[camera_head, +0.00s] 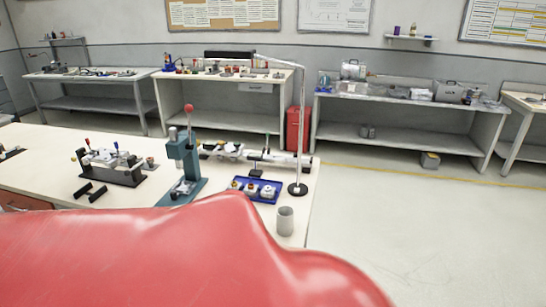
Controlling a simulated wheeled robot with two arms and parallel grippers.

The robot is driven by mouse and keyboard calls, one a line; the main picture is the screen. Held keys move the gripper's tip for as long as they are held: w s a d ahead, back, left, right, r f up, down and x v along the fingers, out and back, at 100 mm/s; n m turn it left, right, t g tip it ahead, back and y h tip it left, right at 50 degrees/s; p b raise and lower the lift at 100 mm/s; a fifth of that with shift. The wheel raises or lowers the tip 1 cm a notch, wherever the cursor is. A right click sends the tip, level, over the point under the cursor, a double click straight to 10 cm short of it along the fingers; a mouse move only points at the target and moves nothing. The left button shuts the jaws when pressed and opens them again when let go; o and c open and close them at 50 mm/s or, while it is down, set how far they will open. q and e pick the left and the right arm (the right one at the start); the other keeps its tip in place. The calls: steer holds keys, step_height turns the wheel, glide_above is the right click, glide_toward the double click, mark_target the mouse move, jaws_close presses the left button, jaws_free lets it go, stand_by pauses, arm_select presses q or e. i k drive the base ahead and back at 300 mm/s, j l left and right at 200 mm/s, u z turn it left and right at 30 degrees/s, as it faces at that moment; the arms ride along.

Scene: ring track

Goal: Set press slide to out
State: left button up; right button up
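A teal bench press (183,155) with a red-knobbed lever stands upright on the near workbench (40,165), left of the middle. Its base (182,190) reaches toward me, and a small light part shows on it below the press head. I cannot tell at this size which part is the slide or whether it is in or out. Neither of my grippers is in view. A large red smooth shape very close to the camera covers the bottom of the picture and hides the bench's front part.
A black-based fixture (112,172) stands left of the press. To the right are a blue tray (255,189) with small parts, a grey cup (285,221) and a lamp stand (298,189). Open floor (400,220) lies right of the bench. Other benches line the back wall.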

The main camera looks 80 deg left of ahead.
mark_target(184, 188)
steer(key=u, duration=2.9)
